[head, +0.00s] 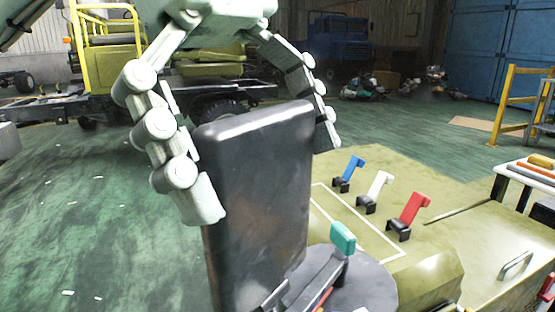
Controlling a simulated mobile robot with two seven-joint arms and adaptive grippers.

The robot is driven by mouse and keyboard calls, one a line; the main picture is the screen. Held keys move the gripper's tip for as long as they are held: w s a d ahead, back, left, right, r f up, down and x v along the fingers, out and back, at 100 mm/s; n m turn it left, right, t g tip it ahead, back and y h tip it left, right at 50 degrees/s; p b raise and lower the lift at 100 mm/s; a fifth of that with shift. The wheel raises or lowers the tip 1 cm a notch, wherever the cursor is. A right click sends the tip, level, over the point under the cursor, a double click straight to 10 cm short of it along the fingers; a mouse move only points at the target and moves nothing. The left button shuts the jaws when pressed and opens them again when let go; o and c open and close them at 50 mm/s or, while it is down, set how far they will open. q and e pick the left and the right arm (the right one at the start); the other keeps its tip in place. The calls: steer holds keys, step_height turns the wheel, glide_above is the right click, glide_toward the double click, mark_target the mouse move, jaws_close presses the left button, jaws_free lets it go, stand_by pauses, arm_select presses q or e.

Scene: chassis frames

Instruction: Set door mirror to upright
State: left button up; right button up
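The door mirror (262,210) is a dark, scuffed rectangular slab in the middle of the head view. It stands roughly upright, leaning slightly, with its lower end near a round grey base (360,292). My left gripper (266,172) comes down from above with its pale jointed fingers spread wide around the mirror. One finger overlaps the mirror's left edge, and the other is at its right edge, partly behind it. Whether either finger touches the mirror is not clear. My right gripper is not in view.
Right of the mirror, an olive panel (440,180) carries blue (351,170), white (378,187) and red (412,209) levers. A teal-tipped lever (343,238) stands close beside the mirror. Green floor (90,200) is open at left. A yellow-railed vehicle frame (105,35) stands behind.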

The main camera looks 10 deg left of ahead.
arm_select(q)
steer(key=v, duration=1.2)
stand_by(0.3)
